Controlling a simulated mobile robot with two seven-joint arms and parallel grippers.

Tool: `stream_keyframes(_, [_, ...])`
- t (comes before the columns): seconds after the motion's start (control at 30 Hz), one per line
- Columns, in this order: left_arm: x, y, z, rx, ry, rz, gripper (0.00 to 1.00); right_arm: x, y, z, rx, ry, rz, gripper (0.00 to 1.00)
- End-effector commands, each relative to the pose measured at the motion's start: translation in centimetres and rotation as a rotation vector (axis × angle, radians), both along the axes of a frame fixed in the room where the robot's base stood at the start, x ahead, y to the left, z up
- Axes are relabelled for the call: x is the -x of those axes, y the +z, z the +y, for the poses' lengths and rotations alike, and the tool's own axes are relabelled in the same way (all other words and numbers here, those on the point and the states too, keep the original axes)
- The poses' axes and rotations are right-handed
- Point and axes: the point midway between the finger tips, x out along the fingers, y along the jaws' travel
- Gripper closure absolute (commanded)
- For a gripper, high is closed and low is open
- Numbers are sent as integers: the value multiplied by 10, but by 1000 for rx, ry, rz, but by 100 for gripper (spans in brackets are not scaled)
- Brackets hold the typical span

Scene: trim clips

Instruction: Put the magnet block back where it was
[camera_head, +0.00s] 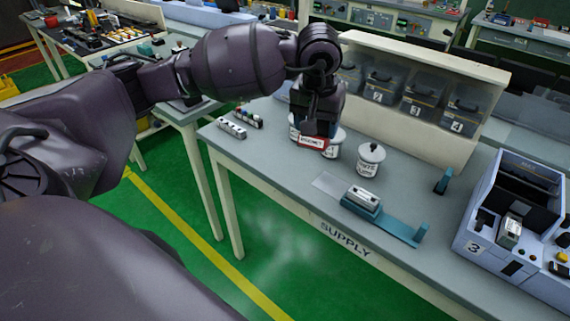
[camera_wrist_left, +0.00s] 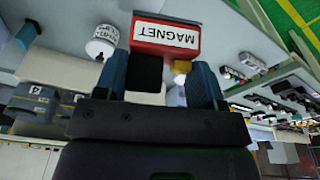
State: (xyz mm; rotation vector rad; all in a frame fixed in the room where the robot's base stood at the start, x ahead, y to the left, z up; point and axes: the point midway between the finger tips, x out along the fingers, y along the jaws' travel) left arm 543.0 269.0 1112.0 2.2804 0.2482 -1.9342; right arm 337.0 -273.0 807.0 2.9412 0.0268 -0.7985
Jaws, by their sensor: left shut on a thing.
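The magnet block (camera_head: 313,142) is red with a white label reading MAGNET. My left gripper (camera_head: 316,128) is shut on it and holds it over the back part of the supply table (camera_head: 270,155). In the left wrist view the block (camera_wrist_left: 166,36) sits between the two blue fingers of the gripper (camera_wrist_left: 160,72). In the head view the block partly covers white canisters behind it, and I cannot tell its height above the table. My right gripper is not in view.
A lidded white canister (camera_head: 371,160) stands right of the block. A teal fixture (camera_head: 385,216) with a pale part lies near the front edge. Numbered bins (camera_head: 420,98) line the back. Small parts (camera_head: 232,128) lie at left. A grey machine (camera_head: 515,225) stands at right.

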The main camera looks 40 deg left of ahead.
Motion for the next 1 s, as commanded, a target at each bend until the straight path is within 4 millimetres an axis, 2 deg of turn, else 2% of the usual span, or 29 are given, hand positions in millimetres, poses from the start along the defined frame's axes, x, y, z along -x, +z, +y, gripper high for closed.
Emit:
stream_keyframes(0.03, [-9, -7, 11, -9, 38, -24, 71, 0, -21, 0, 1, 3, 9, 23])
stream_keyframes(0.27, [-39, 9, 53, -58, 214, -145, 71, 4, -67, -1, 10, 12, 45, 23])
stream_keyframes(0.5, [-64, 12, 88, -125, 375, -260, 71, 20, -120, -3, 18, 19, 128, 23])
stream_keyframes(0.6, [-70, 13, 98, -148, 423, -296, 71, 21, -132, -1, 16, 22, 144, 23])
stream_keyframes(0.83, [-76, 19, 109, -176, 480, -345, 71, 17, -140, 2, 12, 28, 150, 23])
stream_keyframes(0.93, [-75, 11, 110, -179, 485, -349, 71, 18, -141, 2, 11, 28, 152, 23])
stream_keyframes(1.0, [-75, -2, 110, -179, 484, -348, 71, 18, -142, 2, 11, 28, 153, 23])
